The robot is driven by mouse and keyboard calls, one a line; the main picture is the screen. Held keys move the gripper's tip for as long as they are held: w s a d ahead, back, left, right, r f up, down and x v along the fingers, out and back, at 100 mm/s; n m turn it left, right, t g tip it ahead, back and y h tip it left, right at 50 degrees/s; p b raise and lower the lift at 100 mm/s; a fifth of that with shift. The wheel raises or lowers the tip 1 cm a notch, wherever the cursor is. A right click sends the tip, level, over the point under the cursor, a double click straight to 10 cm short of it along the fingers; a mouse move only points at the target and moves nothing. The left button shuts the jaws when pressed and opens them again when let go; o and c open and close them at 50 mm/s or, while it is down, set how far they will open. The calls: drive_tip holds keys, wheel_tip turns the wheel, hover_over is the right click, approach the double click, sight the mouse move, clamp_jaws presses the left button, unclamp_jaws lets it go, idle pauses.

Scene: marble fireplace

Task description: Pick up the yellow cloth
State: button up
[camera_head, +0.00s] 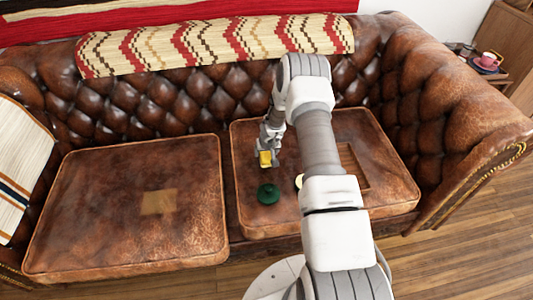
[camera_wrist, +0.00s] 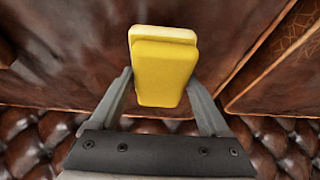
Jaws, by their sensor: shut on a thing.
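The yellow cloth (camera_wrist: 165,75) looks like a thick, compact block with a paler layer at its far end. My gripper (camera_wrist: 163,88) is shut on it, one finger on each side. In the head view the yellow cloth (camera_head: 265,159) shows small below my gripper (camera_head: 266,150), over the right seat cushion (camera_head: 250,215). I cannot tell whether it touches the cushion.
A dark green round object (camera_head: 268,194) lies on the right cushion. A brown wooden tray or frame (camera_head: 362,165) and a pale object (camera_head: 299,181) are partly hidden by my arm. A flat tan square (camera_head: 158,201) lies on the left cushion (camera_head: 90,225). The tufted sofa back (camera_head: 180,100) rises behind.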

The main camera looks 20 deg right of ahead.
wheel_tip(320, 180, up, 3)
drive_tip(key=shift+r+p, duration=0.1)
drive_tip(key=shift+p, duration=0.9)
drive_tip(key=s+d+r+b, duration=0.2)
drive_tip(key=s+d+r, duration=0.4)
drive_tip(key=s+d, duration=0.2)
drive_tip(key=shift+d+r, duration=0.25)
drive_tip(key=shift+d, duration=0.05)
drive_tip(key=o, duration=0.9)
drive_tip(key=c, duration=0.6)
